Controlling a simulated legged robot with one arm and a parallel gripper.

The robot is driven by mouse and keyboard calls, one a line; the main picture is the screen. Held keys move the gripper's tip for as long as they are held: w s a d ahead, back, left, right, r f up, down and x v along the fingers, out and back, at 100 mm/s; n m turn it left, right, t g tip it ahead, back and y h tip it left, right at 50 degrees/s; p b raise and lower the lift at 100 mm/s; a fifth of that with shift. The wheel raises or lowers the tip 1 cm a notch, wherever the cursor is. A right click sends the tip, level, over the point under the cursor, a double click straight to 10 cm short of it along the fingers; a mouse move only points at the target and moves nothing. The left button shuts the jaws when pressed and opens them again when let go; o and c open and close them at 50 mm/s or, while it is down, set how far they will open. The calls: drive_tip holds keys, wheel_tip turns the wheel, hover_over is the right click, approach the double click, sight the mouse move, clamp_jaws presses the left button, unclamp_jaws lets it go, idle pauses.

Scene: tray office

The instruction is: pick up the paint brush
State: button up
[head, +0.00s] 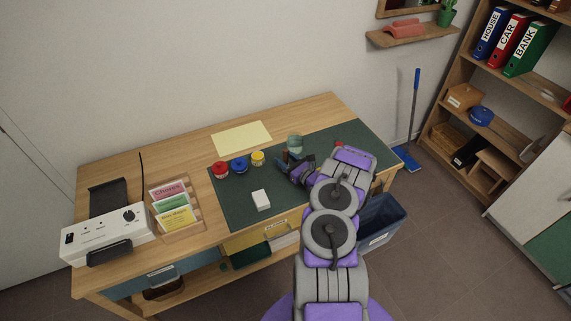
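I cannot make out the paint brush in the head view; it may be hidden by my gripper or arm, or too small to tell. My gripper (291,160) is low over the dark green mat (236,207) on the desk, just in front of a greenish jar (295,143). Its fingers are dark and small here, so I cannot tell whether they are open or shut, or whether anything is between them. My arm covers the right part of the mat.
Red (220,170), blue (238,165) and yellow (258,158) paint pots stand left of my gripper. A white block (261,200) lies on the mat. A card rack (178,232) and a white device (106,238) are on the desk's left. A bin (381,222) stands below right.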

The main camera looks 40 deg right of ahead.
sight(286, 152)
drive_tip(key=shift+d, duration=0.15)
drive_tip(key=shift+c, duration=1.4)
drive_tip(key=shift+a, duration=0.2)
clamp_jaws()
drive_tip(key=shift+r, duration=0.1)
drive_tip(key=shift+d+r, duration=0.1)
drive_tip(key=shift+r, duration=0.35)
wheel_tip(286, 152, up, 3)
drive_tip(key=shift+s+p, duration=0.15)
drive_tip(key=shift+p, duration=0.5)
drive_tip(key=s+r+p, duration=0.1)
drive_tip(key=s+p, duration=0.2)
drive_tip(key=s, duration=1.2)
drive_tip(key=shift+s+a, duration=0.35)
drive_tip(key=shift+a, duration=0.1)
